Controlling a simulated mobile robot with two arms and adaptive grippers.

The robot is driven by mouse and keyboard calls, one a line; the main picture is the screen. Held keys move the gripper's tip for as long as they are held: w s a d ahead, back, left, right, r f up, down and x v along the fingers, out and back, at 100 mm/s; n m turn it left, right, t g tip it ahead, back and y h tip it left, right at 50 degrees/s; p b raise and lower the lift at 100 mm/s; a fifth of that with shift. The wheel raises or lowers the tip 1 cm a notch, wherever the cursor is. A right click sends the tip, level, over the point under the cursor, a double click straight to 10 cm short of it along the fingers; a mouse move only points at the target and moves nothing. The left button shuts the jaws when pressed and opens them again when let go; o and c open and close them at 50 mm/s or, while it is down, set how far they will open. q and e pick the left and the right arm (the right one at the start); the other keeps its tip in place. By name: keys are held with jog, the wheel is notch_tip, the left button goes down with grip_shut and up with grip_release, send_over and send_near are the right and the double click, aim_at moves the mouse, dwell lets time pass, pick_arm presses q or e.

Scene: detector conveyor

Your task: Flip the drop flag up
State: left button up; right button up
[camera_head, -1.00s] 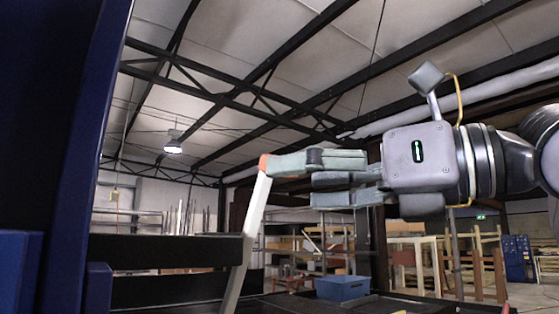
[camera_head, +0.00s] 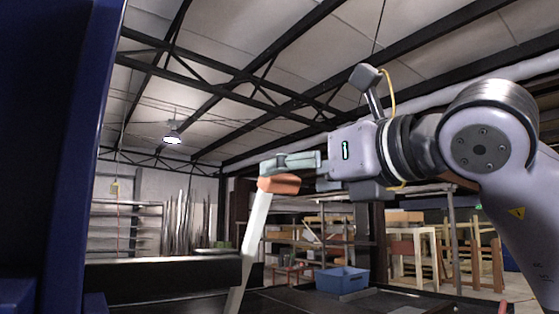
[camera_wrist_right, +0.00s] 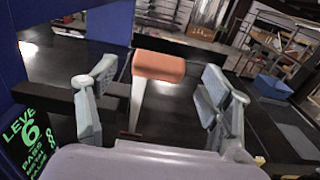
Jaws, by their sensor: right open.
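The drop flag looks like a pale upright bar (camera_head: 255,230) with an orange block (camera_head: 279,185) on its top, tilted slightly right in the head view. My right gripper (camera_head: 276,166) is at the orange end, its fingers partly overlapping it there. In the right wrist view, the gripper (camera_wrist_right: 155,100) is open. The orange block (camera_wrist_right: 158,67) and pale bar (camera_wrist_right: 137,102) appear between its spread fingers, with visible gaps on both sides. Contact is not clear. My left gripper is not in view.
A dark blue panel (camera_head: 50,150) stands close on the left. A black rail (camera_head: 165,274) runs behind the bar's lower part. A blue bin (camera_head: 342,281) is farther back. Shelves and wooden frames (camera_head: 415,245) stand in the background.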

aim_at(287, 177)
jog(key=p+x, duration=0.2)
jog(key=x, duration=0.3)
jog(key=shift+w+a, duration=0.15)
jog(key=shift+w, duration=0.1)
jog(key=shift+c, duration=0.5)
jog(key=c, duration=1.6)
jog(key=shift+f, duration=0.1)
